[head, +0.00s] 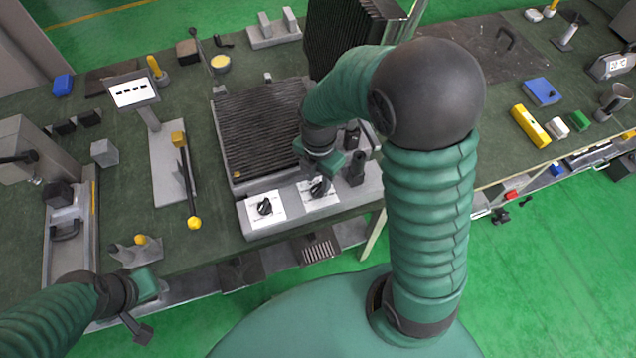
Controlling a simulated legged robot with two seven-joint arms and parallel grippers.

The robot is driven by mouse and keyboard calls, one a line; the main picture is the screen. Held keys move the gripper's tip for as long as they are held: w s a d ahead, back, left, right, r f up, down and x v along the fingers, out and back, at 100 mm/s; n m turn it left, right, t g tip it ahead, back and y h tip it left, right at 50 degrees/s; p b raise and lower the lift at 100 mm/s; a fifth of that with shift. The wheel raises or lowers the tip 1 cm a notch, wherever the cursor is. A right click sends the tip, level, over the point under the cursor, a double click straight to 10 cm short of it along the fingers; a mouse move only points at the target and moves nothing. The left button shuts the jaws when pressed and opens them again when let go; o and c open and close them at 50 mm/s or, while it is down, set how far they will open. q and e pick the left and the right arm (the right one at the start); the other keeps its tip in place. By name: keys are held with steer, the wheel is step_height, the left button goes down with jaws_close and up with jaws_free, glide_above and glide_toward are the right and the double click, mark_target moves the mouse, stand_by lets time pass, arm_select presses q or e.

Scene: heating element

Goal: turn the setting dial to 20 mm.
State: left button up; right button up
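Two black dials on white scale plates sit on the front strip of a grey heating unit (348,203). The left dial (265,206) is uncovered; the right dial (320,188) is partly hidden by my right gripper. The scale marks are too small to read, so I cannot tell which dial is in mm or its setting. My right gripper (317,178) points down at the right dial, close above or around it; contact and finger opening are unclear. My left gripper (138,322) hangs at the lower left, away from both dials; its finger opening is unclear.
A black ribbed plate (262,130) lies behind the dials. A yellow-ended lever (187,180) stands to their left, and a dark post (356,168) just right of my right gripper. A yellow block (531,126) and blue box (542,92) lie at the right. The bench's front edge is near the dials.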

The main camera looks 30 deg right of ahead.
mark_target(318, 189)
step_height(318, 189, down, 2)
steer(key=shift+s+f, duration=0.1)
steer(key=shift+f, duration=0.05)
steer(key=shift+a+f, duration=0.1)
steer(key=shift+a, duration=0.35)
steer(key=shift+d, duration=0.2)
jaws_close()
